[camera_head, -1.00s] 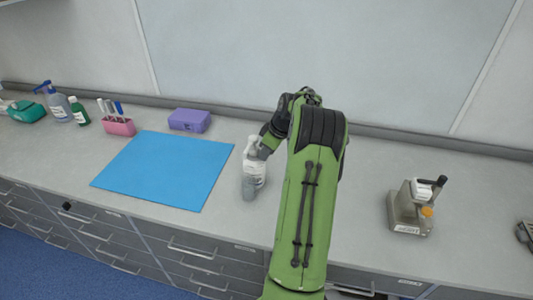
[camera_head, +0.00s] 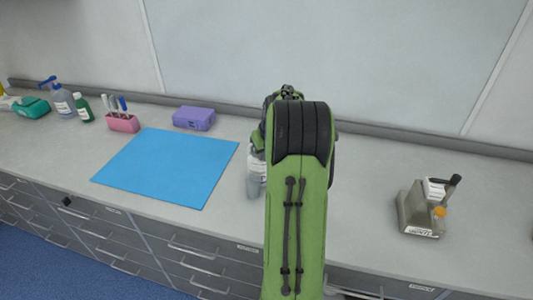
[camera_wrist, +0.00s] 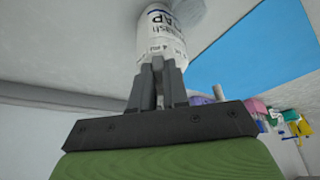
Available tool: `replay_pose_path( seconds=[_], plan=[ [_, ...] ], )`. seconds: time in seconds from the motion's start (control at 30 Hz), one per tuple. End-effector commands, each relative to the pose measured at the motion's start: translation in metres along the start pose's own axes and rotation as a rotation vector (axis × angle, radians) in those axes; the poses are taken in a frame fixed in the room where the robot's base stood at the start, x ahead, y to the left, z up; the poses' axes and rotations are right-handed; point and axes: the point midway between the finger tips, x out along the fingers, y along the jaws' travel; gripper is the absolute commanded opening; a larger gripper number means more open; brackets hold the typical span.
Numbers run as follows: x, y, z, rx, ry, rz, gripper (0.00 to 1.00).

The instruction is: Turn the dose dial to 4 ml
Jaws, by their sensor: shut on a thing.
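The dispenser bottle (camera_head: 256,175) stands on the counter just right of the blue mat; my arm covers its upper part in the head view. In the wrist view the bottle (camera_wrist: 163,32) shows a white label with dark print, upside down. My gripper (camera_wrist: 159,66) is at the top end of the bottle, its fingers close together and shut on its top part. The dose dial is not clearly visible; the fingers hide that spot, and no dial marks can be read. A pale spout-like stub (camera_wrist: 219,93) shows right of the fingers.
The blue mat (camera_head: 168,168) lies left of the bottle. Behind it are a purple box (camera_head: 194,118) and a pink pen holder (camera_head: 122,123). More bottles stand at far left. A grey device with a black lever (camera_head: 422,210) stands at right; the counter between is clear.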

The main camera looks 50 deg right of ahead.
Motion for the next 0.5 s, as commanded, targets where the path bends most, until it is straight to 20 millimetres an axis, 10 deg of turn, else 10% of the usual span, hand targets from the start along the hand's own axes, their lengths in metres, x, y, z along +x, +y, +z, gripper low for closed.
replay_pose_path(
  seconds=[0.47,0.5],
  plan=[
    [-0.0006,-0.0007,-0.0007,0.015,0.002,0.007,0.00],
    [-0.0006,-0.0007,-0.0007,0.015,0.002,0.007,0.18]
  ],
)
